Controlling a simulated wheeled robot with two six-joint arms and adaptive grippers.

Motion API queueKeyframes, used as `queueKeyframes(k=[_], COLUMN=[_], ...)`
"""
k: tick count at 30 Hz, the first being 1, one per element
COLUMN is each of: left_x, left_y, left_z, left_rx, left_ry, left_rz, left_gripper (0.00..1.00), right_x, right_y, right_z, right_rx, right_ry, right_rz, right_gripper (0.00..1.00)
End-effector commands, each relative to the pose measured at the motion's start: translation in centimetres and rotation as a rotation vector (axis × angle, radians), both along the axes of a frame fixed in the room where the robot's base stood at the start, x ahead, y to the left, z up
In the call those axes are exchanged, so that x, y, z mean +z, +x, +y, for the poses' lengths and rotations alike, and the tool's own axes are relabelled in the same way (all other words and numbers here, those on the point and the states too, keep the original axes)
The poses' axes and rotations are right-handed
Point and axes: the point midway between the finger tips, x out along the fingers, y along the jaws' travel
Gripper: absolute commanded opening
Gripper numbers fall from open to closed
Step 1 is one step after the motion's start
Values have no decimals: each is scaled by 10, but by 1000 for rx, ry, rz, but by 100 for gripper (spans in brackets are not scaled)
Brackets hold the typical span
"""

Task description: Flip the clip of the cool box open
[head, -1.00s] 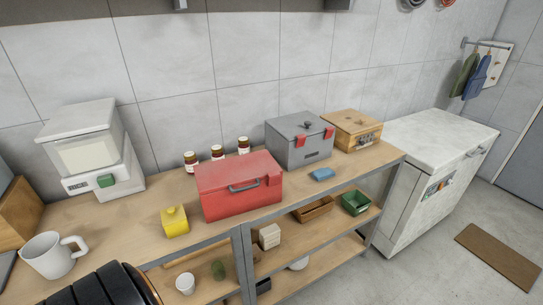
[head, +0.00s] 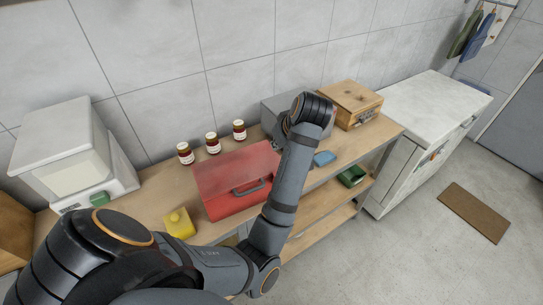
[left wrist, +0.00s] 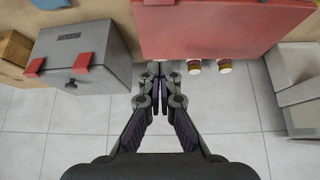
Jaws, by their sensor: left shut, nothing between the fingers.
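A red box (head: 225,178) with a grey handle (head: 249,187) stands shut on the bench. To its right is a grey box (head: 272,107), largely hidden by my left arm. In the left wrist view the grey box (left wrist: 95,48) has two red clips (left wrist: 82,63) on its lid edge, both seemingly down, and a dark knob. The frames do not label which is the cool box. My left gripper (left wrist: 160,70) is shut and empty, its tips by the edge of the red box (left wrist: 215,28); contact cannot be told. My right gripper is out of view.
Several items surround the boxes: jars (head: 211,142) behind the red box, a yellow container (head: 179,223) in front left, a blue item (head: 324,158) at the front edge, and a wooden box (head: 352,103) at right. A white cabinet (head: 430,105) stands beyond.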

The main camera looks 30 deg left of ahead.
Motion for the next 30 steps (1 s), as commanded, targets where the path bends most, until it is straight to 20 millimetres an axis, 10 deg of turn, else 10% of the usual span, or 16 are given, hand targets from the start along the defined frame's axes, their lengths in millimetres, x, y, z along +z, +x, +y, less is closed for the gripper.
queueKeyframes(k=[11,20,30], left_x=[-34,-85,-93], left_y=[8,25,9], left_z=[17,48,15], left_rx=[-2,-3,-6], left_ry=[5,4,-3], left_rz=[3,4,2], left_gripper=[0,0,0], right_x=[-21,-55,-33], right_y=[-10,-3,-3], right_z=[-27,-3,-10], right_rx=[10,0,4], right_ry=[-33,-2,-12], right_rz=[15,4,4], right_gripper=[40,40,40])
